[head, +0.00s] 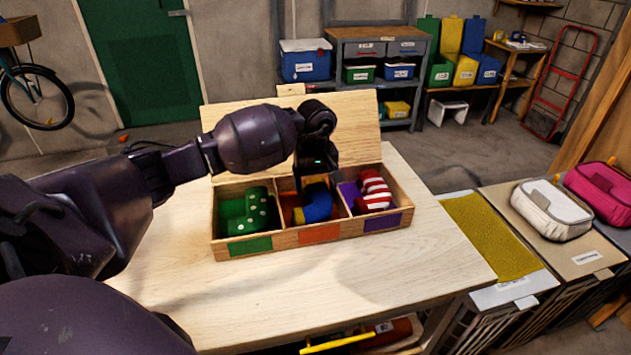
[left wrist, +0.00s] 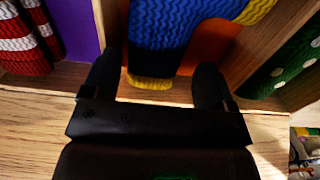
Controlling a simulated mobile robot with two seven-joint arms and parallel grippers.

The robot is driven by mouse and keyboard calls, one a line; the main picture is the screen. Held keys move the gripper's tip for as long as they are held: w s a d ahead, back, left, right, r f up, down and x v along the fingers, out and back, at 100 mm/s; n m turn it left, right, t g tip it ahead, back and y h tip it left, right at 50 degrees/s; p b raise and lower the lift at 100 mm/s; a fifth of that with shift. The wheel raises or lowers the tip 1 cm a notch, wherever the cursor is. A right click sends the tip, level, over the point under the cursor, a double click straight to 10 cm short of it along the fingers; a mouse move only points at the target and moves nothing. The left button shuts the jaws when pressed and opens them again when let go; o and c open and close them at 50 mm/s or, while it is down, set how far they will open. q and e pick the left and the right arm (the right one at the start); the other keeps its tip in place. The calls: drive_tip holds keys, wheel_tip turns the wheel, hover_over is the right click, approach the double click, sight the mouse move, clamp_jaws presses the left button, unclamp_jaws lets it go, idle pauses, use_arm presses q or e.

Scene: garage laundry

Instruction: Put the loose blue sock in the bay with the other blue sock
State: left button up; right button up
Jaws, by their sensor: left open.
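A blue knitted sock with yellow ends (head: 318,207) lies in the middle bay, marked with an orange label (head: 319,234), of the open wooden box (head: 290,242). Whether one or two blue socks lie there I cannot tell; no blue sock shows loose on the table. My left gripper (head: 303,188) reaches down into this bay and hides part of it. In the left wrist view its open fingers (left wrist: 158,82) stand on either side of the blue sock's yellow edge (left wrist: 150,81), with the blue knit (left wrist: 165,40) beyond. My right gripper is out of view.
A green dotted sock (head: 248,212) lies in the left bay, a red-and-white striped sock (head: 374,190) in the right bay. Wooden dividers separate the bays; the lid (head: 350,125) stands up behind. The pale tabletop (head: 330,280) in front is clear.

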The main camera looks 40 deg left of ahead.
sight(316, 188)
use_arm(q)
drive_tip(key=shift+r+p, duration=0.4)
drive_tip(key=shift+r, duration=0.15)
wheel_tip(316, 188, up, 12)
idle(1.2)
